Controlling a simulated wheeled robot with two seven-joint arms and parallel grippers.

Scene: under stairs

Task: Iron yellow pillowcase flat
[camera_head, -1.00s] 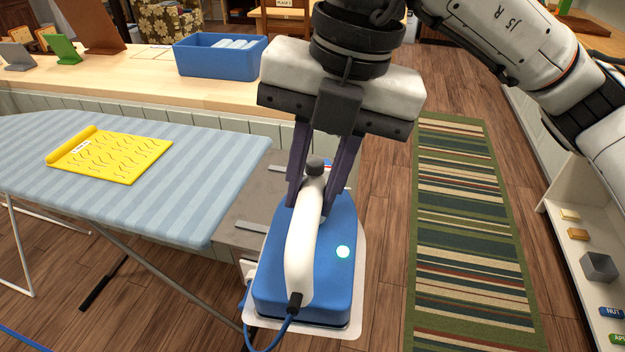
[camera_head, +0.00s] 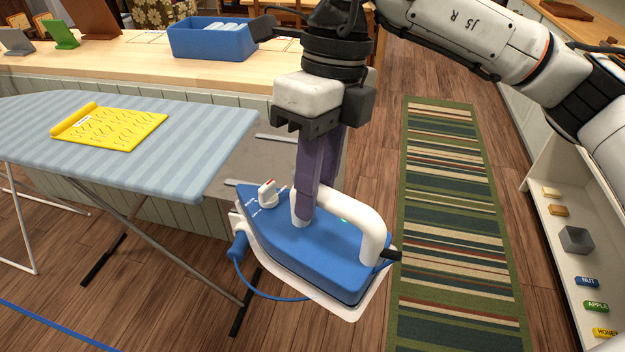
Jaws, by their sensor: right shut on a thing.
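The yellow pillowcase (camera_head: 112,129) lies on the striped blue ironing board (camera_head: 190,152), with wavy crease marks over it and a rolled edge at its left. My right gripper (camera_head: 308,212) is shut on the white handle of the blue iron (camera_head: 312,250). The iron is held beside the board's right end, apart from the pillowcase, with its tip toward the left. A blue cord hangs from it. My left gripper is not in view.
A grey metal rest (camera_head: 262,170) is at the board's right end. A wooden counter (camera_head: 130,55) behind holds a blue bin (camera_head: 212,40). A striped rug (camera_head: 455,200) and a white shelf (camera_head: 570,230) are to the right.

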